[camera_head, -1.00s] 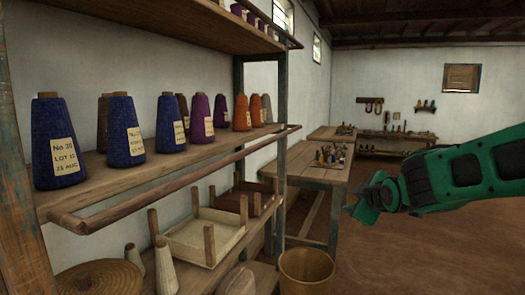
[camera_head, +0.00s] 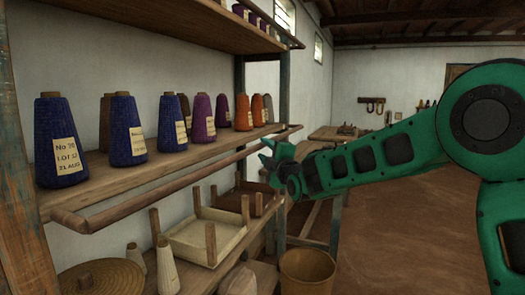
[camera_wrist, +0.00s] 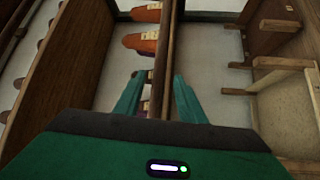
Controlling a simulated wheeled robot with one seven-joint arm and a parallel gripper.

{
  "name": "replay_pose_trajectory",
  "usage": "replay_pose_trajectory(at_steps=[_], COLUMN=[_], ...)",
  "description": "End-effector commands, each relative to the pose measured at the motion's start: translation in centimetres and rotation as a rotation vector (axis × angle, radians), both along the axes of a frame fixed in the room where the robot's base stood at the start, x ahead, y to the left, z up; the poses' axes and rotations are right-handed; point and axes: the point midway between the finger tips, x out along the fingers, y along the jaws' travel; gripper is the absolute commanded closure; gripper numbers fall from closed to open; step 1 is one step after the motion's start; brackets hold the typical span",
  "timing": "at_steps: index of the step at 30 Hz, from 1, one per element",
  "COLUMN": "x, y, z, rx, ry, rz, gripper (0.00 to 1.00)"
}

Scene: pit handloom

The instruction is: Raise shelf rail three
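The wooden rail (camera_head: 180,181) runs along the front of the shelf that holds the yarn cones, slightly out from the shelf edge. In the wrist view the rail (camera_wrist: 166,40) runs lengthwise from the top down between the two fingers. My gripper (camera_head: 264,150) is near the rail's far part, pointing left at it. In the wrist view my gripper (camera_wrist: 157,78) is open, with one finger on each side of the rail and gaps showing. I cannot tell how deep the rail sits between the fingers.
Labelled blue cones (camera_head: 127,130) and other coloured cones stand on the shelf (camera_head: 110,180) behind the rail. Below are a wooden frame with upright legs (camera_head: 205,235) and a woven lid (camera_head: 100,277). A bucket (camera_head: 306,272) stands on the floor. Open floor lies to the right.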

Motion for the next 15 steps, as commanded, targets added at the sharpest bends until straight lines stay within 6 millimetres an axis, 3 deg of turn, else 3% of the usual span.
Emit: replay_pose_trajectory(at_steps=[6,15], x=[2.8,3.8], y=[1.2,1.7], z=[0.4,0.5], rx=[0.000,0.000], ry=[-0.001,0.001], rz=[-0.001,-0.001], gripper=[0.64,0.64])
